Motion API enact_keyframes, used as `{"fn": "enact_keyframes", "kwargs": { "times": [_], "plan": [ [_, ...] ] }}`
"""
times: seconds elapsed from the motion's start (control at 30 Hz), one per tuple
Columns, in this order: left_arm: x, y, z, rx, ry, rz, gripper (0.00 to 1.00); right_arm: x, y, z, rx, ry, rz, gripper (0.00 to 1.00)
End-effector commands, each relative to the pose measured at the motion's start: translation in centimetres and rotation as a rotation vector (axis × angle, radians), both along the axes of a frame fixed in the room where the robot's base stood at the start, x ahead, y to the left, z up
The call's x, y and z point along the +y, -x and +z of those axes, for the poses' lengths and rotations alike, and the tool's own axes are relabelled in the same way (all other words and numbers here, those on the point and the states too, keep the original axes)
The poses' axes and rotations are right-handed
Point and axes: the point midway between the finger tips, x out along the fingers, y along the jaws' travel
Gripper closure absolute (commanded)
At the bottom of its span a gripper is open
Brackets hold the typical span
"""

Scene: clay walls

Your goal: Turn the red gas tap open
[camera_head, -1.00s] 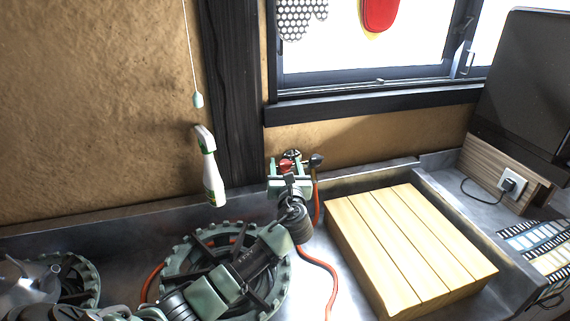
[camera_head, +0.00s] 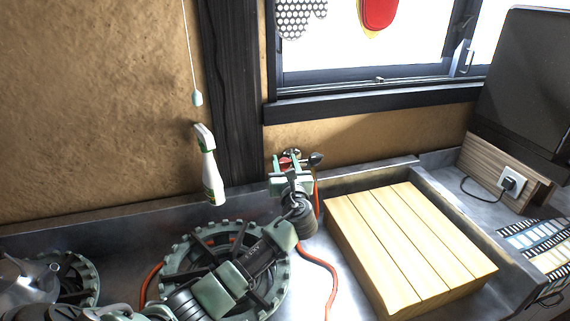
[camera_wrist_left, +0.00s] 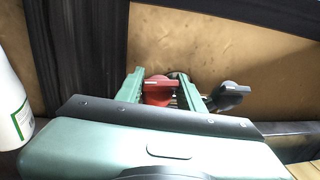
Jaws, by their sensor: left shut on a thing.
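The red gas tap (camera_head: 285,163) is on the clay wall under the window, above the back edge of the counter. In the left wrist view its red handle (camera_wrist_left: 159,91) sits between my green fingers. My left gripper (camera_head: 289,172) reaches up to it from below and is shut on the red handle. A black knob or lever (camera_wrist_left: 229,96) sticks out to the right of the tap. The lower part of the tap is hidden behind my gripper. My right gripper is not in view.
An orange hose (camera_head: 322,264) runs down from the tap area and across the counter. A slatted wooden board (camera_head: 410,245) lies to the right. A white spray bottle (camera_head: 209,175) is left of the tap. A green-rimmed burner (camera_head: 178,265) lies under my arm.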

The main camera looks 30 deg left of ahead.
Motion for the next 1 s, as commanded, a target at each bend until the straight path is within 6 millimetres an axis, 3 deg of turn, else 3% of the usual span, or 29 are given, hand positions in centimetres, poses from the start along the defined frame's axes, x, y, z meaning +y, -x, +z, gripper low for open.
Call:
{"fn": "enact_keyframes", "kwargs": {
  "times": [1.0],
  "plan": [
    [0.0, 0.2, -0.5, -0.406, 0.351, 0.649, 1.00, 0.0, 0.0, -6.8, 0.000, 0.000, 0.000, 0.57]
  ]
}}
